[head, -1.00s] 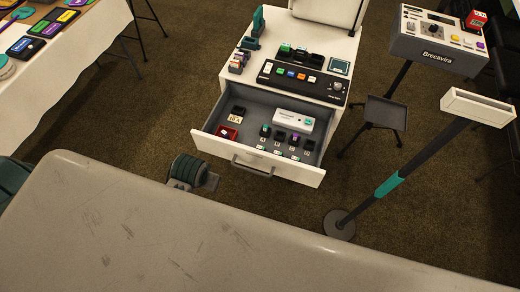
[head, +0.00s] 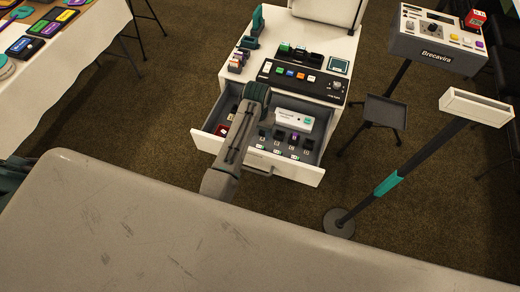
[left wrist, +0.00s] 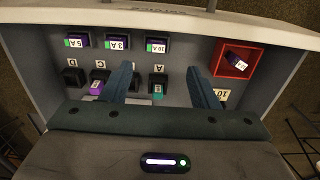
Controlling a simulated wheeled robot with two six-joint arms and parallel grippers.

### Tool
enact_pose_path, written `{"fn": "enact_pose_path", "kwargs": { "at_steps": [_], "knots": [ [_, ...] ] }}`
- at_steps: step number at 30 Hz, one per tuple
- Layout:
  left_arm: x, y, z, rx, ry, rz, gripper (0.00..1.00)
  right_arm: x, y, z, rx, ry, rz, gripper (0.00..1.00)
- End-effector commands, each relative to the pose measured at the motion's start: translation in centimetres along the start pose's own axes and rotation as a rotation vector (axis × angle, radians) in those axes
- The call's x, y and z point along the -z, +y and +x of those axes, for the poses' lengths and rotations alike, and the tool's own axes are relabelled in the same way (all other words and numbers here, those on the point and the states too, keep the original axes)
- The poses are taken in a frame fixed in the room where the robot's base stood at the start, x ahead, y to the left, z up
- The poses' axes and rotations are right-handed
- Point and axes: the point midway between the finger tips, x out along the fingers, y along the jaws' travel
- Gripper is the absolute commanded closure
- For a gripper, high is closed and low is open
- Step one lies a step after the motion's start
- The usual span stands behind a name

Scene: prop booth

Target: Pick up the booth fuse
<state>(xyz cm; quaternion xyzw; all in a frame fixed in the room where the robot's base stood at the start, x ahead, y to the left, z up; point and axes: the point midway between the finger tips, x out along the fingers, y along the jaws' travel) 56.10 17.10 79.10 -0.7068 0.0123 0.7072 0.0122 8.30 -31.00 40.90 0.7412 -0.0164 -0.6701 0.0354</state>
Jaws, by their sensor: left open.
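Several small fuse-like blocks sit in the open grey drawer (head: 318,157); I cannot tell which is the booth fuse. In the left wrist view, black holders form a row, with a purple piece (left wrist: 96,88) at C and a teal piece (left wrist: 158,88) at A. Blocks labelled 5 A (left wrist: 77,41), 3 A (left wrist: 117,42) and 10 A (left wrist: 156,45) lie nearer the drawer front. A red tray (left wrist: 249,69) holds a white-labelled block (left wrist: 237,62). My left gripper (left wrist: 162,92) is open over the drawer, the A holder showing between its fingers. The right gripper is not in view.
A white device (head: 294,122) lies at the drawer's back. A control panel (head: 305,84) tops the cabinet. A pale worktop (head: 150,220) fills the foreground. A stand with a teal band (head: 388,185) and a small dark tray table (head: 386,112) are at the right.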

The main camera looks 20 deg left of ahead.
Motion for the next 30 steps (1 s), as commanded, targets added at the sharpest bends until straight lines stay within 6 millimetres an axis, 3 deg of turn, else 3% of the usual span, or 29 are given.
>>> {"fn": "enact_pose_path", "kwargs": {
  "at_steps": [9,30],
  "knots": [
    [0.0,0.0,4.5,0.002,-0.002,0.0,0.45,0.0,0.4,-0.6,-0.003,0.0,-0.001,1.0],
    [0.3,0.6,10.3,0.001,0.001,-0.001,0.45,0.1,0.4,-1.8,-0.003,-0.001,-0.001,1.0]
  ]
}}
